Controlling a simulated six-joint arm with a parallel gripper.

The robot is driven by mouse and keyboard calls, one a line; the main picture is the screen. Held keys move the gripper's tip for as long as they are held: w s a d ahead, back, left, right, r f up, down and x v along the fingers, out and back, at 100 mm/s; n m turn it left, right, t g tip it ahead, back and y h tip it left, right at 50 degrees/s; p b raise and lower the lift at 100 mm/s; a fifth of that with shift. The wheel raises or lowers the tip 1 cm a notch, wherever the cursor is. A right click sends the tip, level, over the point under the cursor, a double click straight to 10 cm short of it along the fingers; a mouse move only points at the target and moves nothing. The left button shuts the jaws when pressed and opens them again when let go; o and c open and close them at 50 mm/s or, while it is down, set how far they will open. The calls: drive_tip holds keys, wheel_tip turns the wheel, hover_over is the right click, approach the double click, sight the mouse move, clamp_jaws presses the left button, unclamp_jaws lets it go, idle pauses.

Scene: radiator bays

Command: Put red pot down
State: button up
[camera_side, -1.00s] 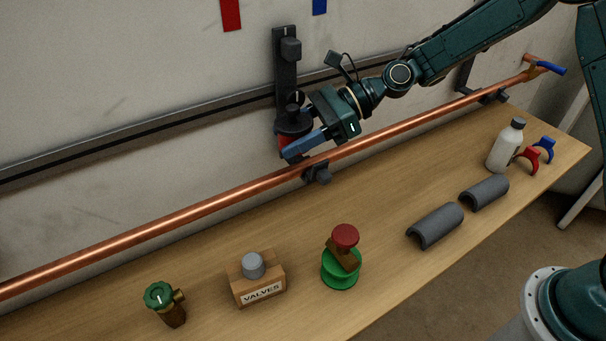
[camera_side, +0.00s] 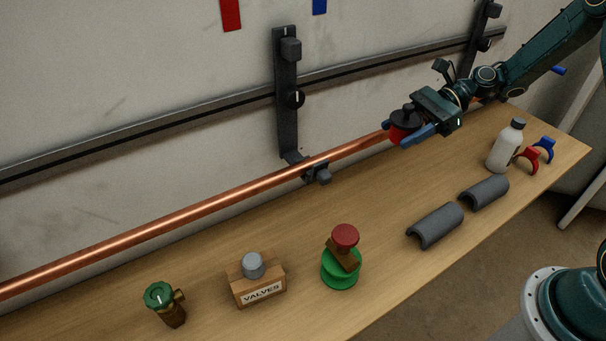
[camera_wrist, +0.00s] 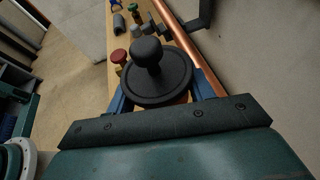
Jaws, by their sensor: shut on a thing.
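The red pot (camera_side: 402,133) has a black lid with a round knob. My gripper (camera_side: 404,135) is shut on it, with blue fingers on either side of its body. In the side view the pot is held upright, in front of the wall and overlapping the copper pipe in the picture; its exact height above the bench cannot be told. In the wrist view the pot's black lid (camera_wrist: 150,85) fills the space between the fingers and hides most of the red body.
The copper pipe (camera_side: 235,197) runs along the wooden bench (camera_side: 400,190) below a wall bracket (camera_side: 287,95). A white bottle (camera_side: 502,152), red and blue clips, grey half-shells (camera_side: 435,225), a green-and-red stack (camera_side: 341,270), a VALVES box (camera_side: 262,285) and a green valve (camera_side: 160,297) stand on the bench.

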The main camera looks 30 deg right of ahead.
drive_tip(key=shift+s+d+f, duration=0.4)
drive_tip(key=shift+s+d, duration=0.15)
drive_tip(key=shift+d, duration=0.05)
hover_over(390, 207)
wheel_tip(390, 207, down, 16)
drive_tip(key=shift+f, duration=0.1)
idle(0.3)
drive_tip(key=shift+f, duration=1.85)
drive_tip(key=shift+f, duration=0.15)
drive_tip(key=o, duration=1.2)
drive_tip(key=shift+o, duration=0.3)
